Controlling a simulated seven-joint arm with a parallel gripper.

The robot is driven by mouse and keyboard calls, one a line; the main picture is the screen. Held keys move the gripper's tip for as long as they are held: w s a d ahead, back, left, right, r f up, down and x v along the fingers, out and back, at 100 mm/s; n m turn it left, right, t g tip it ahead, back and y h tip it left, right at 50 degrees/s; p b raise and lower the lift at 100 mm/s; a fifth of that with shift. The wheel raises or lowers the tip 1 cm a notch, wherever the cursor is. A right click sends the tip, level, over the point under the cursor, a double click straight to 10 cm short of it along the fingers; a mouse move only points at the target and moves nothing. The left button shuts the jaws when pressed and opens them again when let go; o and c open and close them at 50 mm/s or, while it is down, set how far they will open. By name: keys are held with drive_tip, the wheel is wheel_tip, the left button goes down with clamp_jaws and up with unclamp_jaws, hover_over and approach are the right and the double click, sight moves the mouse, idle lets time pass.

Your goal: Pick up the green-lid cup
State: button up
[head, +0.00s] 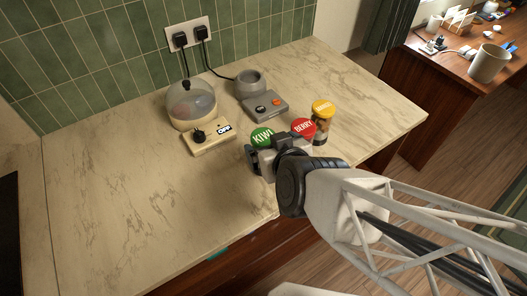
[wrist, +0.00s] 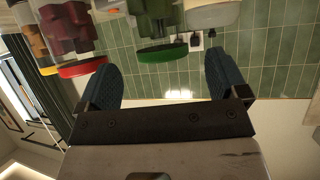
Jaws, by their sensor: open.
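The green-lid cup shows in the head view as a round green lid marked KIWI (head: 262,137); its body is mostly hidden by my gripper (head: 272,150). In the wrist view, which looks upside down, the cup (wrist: 154,18) has a green body and hangs from the top edge, with its green lid between my finger directions. My gripper (wrist: 160,65) is open, with one dark finger on each side and nothing held. The cup appears ahead of the fingertips; I cannot tell the exact gap.
A red-lid BERRY cup (head: 303,127) stands close on the right of the green one, with a yellow-lid jar (head: 322,118) beyond it. Behind are a domed cooker (head: 192,105), a grey appliance (head: 264,105) and wall plugs (head: 189,37). The left counter (head: 110,190) is clear.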

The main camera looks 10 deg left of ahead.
sight(263, 140)
drive_tip(key=shift+f, duration=0.1)
drive_tip(key=shift+x, duration=2.6)
drive_tip(key=shift+s, duration=0.1)
drive_tip(key=c, duration=1.2)
drive_tip(key=shift+r, duration=5)
